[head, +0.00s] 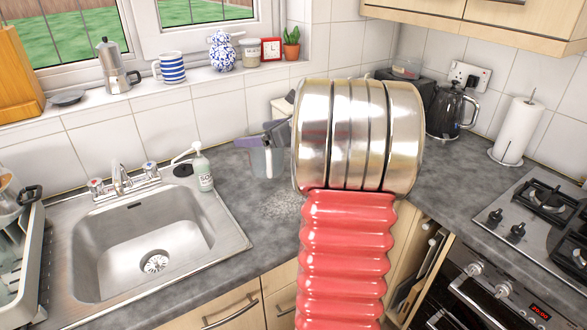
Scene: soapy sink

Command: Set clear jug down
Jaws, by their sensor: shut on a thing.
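The clear jug (260,163) is see-through and stands out against the grey worktop, right of the sink, left of my arm. It looks upright. My gripper (274,138) is shut on the jug near its top; my large metal and red arm hides much of the gripper and the jug's right side. I cannot tell whether the jug's base touches the worktop.
The grey worktop (240,205) has free room around the jug. A soap bottle (204,172) stands left, by the empty sink (150,232). A kettle (452,110), a paper towel roll (517,131) and a hob (545,205) are right.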

